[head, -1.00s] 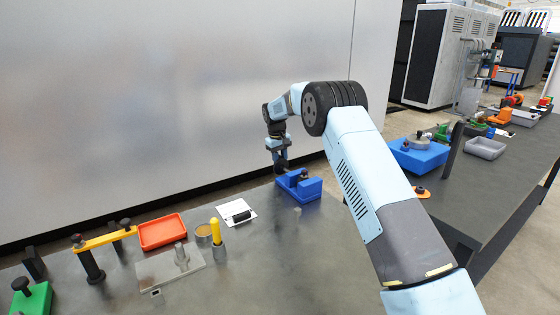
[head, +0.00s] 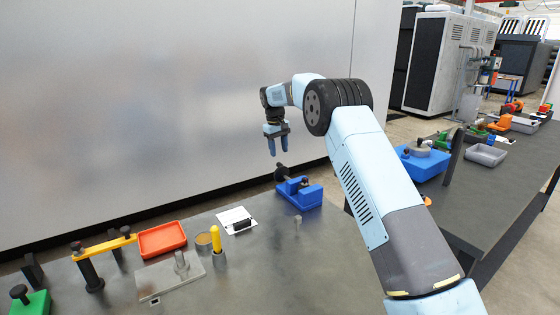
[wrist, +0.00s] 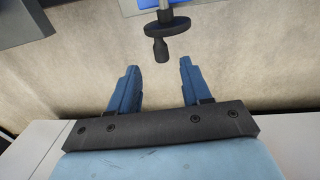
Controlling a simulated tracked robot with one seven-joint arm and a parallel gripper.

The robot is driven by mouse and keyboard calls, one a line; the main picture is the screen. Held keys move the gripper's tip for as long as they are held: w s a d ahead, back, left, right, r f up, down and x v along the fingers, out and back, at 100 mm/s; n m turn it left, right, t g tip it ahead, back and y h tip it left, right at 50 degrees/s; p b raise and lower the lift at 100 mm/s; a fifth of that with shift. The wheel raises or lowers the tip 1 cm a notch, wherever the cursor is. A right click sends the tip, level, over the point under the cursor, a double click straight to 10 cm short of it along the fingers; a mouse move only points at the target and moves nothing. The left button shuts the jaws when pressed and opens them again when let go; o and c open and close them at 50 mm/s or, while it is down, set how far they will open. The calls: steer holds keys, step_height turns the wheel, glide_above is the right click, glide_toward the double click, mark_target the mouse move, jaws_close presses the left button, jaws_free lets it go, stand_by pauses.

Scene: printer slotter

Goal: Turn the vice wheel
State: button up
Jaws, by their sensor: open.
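The blue vice (head: 302,194) sits at the far edge of the dark workbench, beside the wall. Its black wheel (head: 281,173) is on the side facing the wall. In the wrist view the wheel (wrist: 168,26) is at the top centre, on a metal shaft, with a black handle (wrist: 160,50) pointing toward my gripper. My gripper (head: 278,150) hangs above the wheel in the head view, apart from it. In the wrist view my gripper (wrist: 159,68) is open and empty, its blue fingers on either side of the handle's line but short of it.
A white card with a black piece (head: 237,221), a yellow-handled tool in a cup (head: 217,245), a red tray (head: 162,240) and a metal plate (head: 170,277) lie left of the vice. A tall grey wall (head: 150,110) stands behind the bench. A second bench (head: 470,200) is at right.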

steer(key=r, duration=0.4)
steer(key=shift+s+a+r, duration=0.1)
steer(key=shift+a+r, duration=0.1)
steer(key=shift+r, duration=0.2)
